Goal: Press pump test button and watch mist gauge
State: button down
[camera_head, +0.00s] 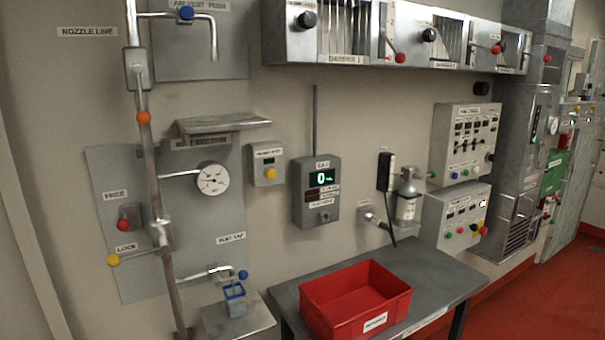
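A small grey box (267,158) on the wall carries a label too small to read for sure, a small dark window and a yellow button (271,173). It looks like the pump test box. A round white dial gauge (213,179) with a dark needle sits to its left, on a short pipe in front of a grey wall plate (112,185). It looks like the mist gauge; its scale is too small to read. My gripper is not in view, and nothing visible touches the button.
A metal shelf (222,124) juts out above the gauge. A pipe (152,190) with coloured knobs runs down at left. A grey unit (316,190) with a lit green display hangs right of the button box. A red bin (345,312) stands on the grey table (432,272) below.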

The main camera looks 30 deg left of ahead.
aim_at(271, 174)
jog(key=u, duration=0.05)
jog(key=k, duration=1.6)
jog(key=u, duration=2.05)
jog(key=i, duration=1.7)
jog(key=z, duration=0.05)
